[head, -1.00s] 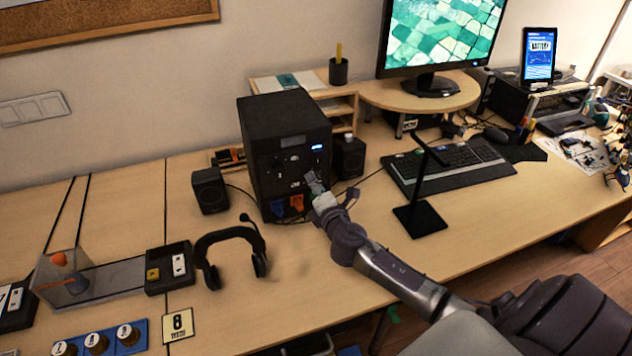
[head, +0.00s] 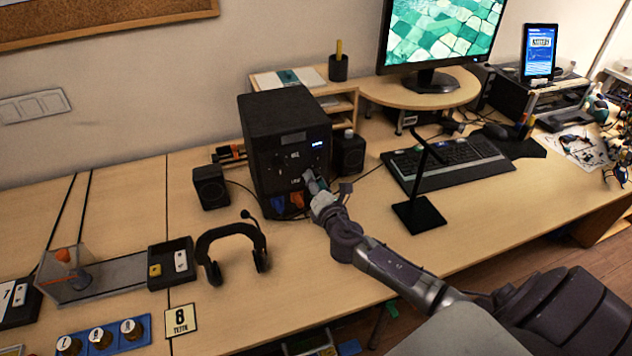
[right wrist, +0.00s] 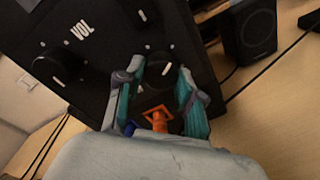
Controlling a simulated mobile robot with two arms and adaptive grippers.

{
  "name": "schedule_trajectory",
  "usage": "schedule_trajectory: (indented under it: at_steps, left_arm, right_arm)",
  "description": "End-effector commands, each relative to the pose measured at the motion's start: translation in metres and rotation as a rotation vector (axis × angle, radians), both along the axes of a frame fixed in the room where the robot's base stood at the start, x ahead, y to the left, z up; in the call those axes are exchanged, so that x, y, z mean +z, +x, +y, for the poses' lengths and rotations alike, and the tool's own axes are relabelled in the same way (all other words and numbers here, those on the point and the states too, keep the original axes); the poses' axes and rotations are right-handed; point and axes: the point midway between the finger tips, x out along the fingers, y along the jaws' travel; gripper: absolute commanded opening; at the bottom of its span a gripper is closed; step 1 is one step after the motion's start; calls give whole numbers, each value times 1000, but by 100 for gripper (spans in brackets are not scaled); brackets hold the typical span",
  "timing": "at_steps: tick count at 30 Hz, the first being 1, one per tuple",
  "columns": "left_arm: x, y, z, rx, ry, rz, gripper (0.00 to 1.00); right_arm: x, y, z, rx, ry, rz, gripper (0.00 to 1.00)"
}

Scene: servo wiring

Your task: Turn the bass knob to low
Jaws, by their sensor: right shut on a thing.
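The black box (head: 285,140) stands on the desk with dark knobs on its front panel. My right gripper (head: 311,180) is at the lower right of this panel. In the right wrist view its two teal-lined fingers (right wrist: 154,88) reach to the panel and are shut on a dark knob (right wrist: 157,66) with a short white mark. I cannot read this knob's label. Another dark knob (right wrist: 47,68) with a white mark is farther left there, near the "VOL" lettering. My left gripper is not in view.
Blue (head: 278,205) and orange (head: 297,200) parts sit low on the box front. Small speakers stand at its left (head: 210,187) and right (head: 348,155). A headset (head: 232,248) lies in front, left of my arm. A black stand (head: 419,213) is to the right.

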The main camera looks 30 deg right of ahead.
Motion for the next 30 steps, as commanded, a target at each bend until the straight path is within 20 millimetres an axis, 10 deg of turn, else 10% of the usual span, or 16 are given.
schedule_trajectory:
  at_steps: [2,3,7,19,30]
  left_arm:
    - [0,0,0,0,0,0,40]
    - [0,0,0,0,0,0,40]
    - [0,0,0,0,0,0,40]
    - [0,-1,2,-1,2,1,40]
    - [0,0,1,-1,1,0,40]
  right_arm:
    - [-2,0,1,3,2,2,2]
    - [-2,0,1,3,2,2,42]
    - [-1,0,1,2,2,2,63]
    - [-1,-7,2,1,2,2,63]
    - [2,-77,22,2,3,4,63]
